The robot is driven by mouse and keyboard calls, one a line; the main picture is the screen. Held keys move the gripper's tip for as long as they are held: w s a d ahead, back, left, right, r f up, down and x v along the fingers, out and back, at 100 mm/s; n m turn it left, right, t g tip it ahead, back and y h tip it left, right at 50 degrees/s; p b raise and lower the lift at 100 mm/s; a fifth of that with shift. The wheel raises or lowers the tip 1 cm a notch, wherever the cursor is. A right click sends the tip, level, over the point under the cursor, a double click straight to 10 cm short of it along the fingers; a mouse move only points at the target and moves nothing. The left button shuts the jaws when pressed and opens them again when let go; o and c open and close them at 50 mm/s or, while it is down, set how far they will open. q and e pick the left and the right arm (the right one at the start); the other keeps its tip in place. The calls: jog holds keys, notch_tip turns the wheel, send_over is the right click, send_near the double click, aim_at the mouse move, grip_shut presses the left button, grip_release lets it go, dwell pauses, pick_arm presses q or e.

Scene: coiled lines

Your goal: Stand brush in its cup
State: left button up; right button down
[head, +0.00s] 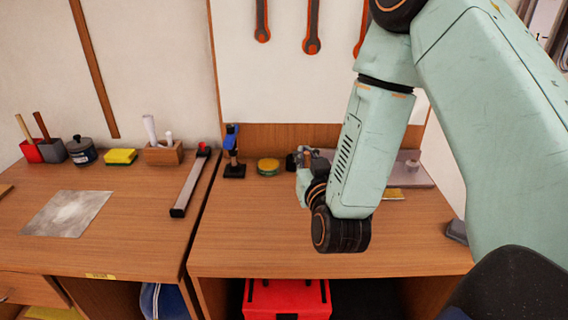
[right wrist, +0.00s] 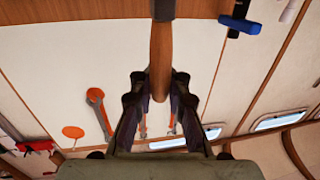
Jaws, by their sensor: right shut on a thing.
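My right gripper (head: 305,180) is over the right-hand bench and shut on a wooden handle, which I take to be the brush's. In the right wrist view, the brush handle (right wrist: 160,62) runs up from between the fingers (right wrist: 158,95) to a dark part at the top edge. In the head view only a small brown bit (head: 308,158) of it shows at the fingers. A red cup (head: 32,154) and a grey cup (head: 53,152) stand at the far left, each with a wooden handle in it; I cannot tell which is the brush's cup. My left gripper is out of view.
A dark round thing (head: 291,162) stands just left of the gripper, beside a yellow-topped tin (head: 268,167) and a blue-and-black tool (head: 233,153). A metal plate (head: 411,174) lies behind my arm. The right bench's front (head: 265,235) is clear.

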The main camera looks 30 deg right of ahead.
jog(key=x, duration=1.1)
jog(key=d+x, duration=0.1)
jog(key=x, duration=0.5)
jog(key=shift+r, duration=0.3)
jog(key=shift+w+d+f, duration=0.1)
jog(key=shift+w, duration=0.1)
jog(key=shift+f, duration=0.25)
jog(key=f, duration=0.2)
jog(key=shift+s+a+f, duration=0.1)
jog(key=shift+a+f, duration=0.1)
jog(key=shift+f, duration=0.15)
jog(key=shift+d, duration=0.2)
jog(key=c, duration=1.8)
grip_release()
jog(key=shift+f, duration=0.1)
jog(key=o, duration=0.5)
jog(key=shift+a, duration=0.15)
